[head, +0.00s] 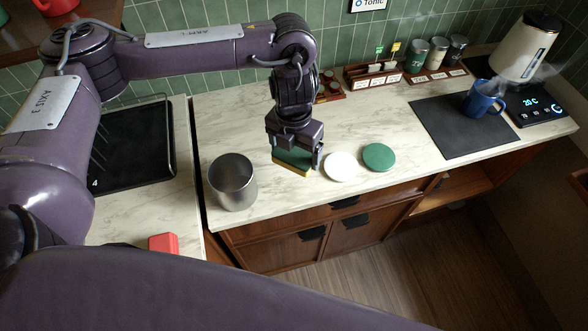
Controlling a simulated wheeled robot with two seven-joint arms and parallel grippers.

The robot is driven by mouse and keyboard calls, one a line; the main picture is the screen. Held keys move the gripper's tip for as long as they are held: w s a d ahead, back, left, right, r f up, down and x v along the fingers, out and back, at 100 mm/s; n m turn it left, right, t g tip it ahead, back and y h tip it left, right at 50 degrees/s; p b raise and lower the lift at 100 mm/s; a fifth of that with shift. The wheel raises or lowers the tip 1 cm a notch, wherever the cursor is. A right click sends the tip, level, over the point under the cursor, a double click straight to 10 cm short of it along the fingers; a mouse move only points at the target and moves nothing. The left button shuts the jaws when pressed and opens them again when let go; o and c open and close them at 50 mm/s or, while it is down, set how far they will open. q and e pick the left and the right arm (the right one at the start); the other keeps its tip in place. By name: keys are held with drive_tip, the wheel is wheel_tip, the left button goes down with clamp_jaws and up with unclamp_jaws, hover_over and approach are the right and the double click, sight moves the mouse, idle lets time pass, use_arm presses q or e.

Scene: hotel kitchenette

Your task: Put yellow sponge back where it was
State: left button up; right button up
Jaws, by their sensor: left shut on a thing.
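My left gripper (296,156) is shut on the yellow sponge (291,168), which has a green upper layer. The sponge is tilted a little and is held over the front part of the marble counter (277,205). It is between a metal canister (232,183) on the left and a white round disc (340,167) on the right. I cannot tell whether the sponge touches the counter. My right gripper is not in view.
A green disc (379,157) lies right of the white one. Farther right are a dark mat (450,130), a blue mug (483,100) and a kettle (526,50). Labelled racks with jars (416,54) line the wall. A red block (163,244) is at lower left.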

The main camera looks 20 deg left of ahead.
use_arm(q)
hover_over(295, 179)
wheel_tip(295, 179, down, 5)
drive_tip(key=shift+r, duration=0.15)
drive_tip(key=shift+f, duration=0.2)
wheel_tip(295, 179, down, 4)
drive_tip(key=shift+r+b, duration=0.2)
drive_tip(key=shift+b, duration=0.45)
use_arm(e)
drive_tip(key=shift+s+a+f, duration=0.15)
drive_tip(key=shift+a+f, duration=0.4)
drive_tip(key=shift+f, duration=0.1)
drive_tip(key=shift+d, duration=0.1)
use_arm(q)
drive_tip(key=shift+f, duration=0.15)
drive_tip(key=o, duration=1.1)
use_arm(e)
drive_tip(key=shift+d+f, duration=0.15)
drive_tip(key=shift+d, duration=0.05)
use_arm(q)
drive_tip(key=shift+o, duration=0.2)
